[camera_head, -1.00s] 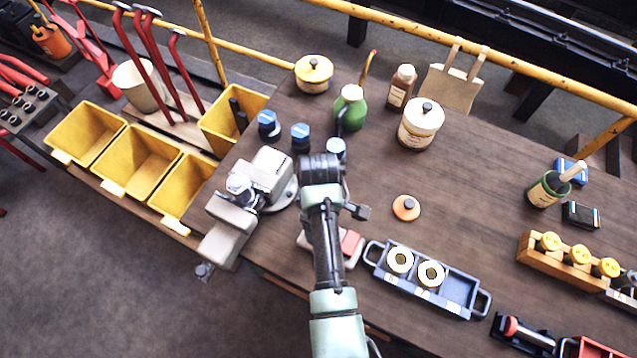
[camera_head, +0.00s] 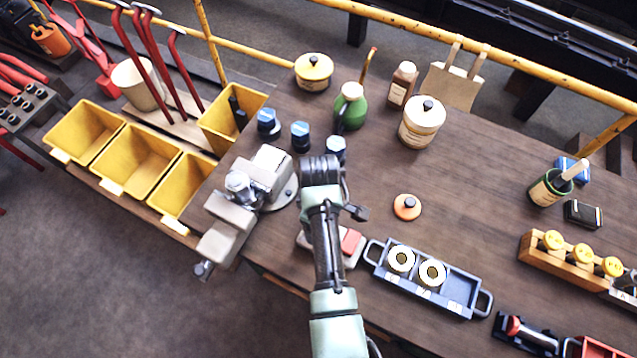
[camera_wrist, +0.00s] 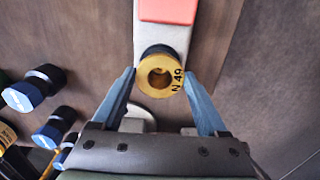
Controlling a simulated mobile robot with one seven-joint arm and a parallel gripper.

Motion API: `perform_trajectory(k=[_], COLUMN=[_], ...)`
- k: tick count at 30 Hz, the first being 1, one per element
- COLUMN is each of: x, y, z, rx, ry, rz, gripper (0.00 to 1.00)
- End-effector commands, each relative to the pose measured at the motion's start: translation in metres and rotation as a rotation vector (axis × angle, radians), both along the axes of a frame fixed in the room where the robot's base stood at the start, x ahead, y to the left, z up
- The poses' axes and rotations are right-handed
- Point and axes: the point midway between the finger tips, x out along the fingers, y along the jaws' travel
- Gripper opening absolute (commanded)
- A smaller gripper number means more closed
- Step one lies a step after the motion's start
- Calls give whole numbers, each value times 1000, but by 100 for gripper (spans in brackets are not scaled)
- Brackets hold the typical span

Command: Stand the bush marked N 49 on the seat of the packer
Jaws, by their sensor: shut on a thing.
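The bush marked N 49 (camera_wrist: 161,92) is a brass-yellow ring with a dark bore, between the fingers of my gripper (camera_wrist: 160,74) in the wrist view. The gripper is shut on it. The packer (camera_wrist: 168,36), a pale grey block with a red pad, lies right behind the bush in that view. A dark round part shows just beyond the bush's upper edge; I cannot tell whether the bush touches the packer. In the head view the packer (camera_head: 350,243) shows partly behind my arm, and the bush and fingertips are hidden.
A blue-grey tray (camera_head: 458,292) with two pale-ringed bushes stands right of the packer. A grey vise (camera_head: 232,215) stands on the left. Blue-capped items (camera_head: 300,135) stand behind my wrist. An orange disc (camera_head: 407,207) lies on the bench, with clear wood around it.

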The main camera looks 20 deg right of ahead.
Motion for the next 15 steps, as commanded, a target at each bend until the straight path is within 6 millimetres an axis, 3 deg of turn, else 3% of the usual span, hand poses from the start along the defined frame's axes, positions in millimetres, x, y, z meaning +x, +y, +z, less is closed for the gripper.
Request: perform_trajectory(k=[15], x=[1], y=[0], z=[-7], rx=[-1], ry=[-2], rz=[0], gripper=[0])
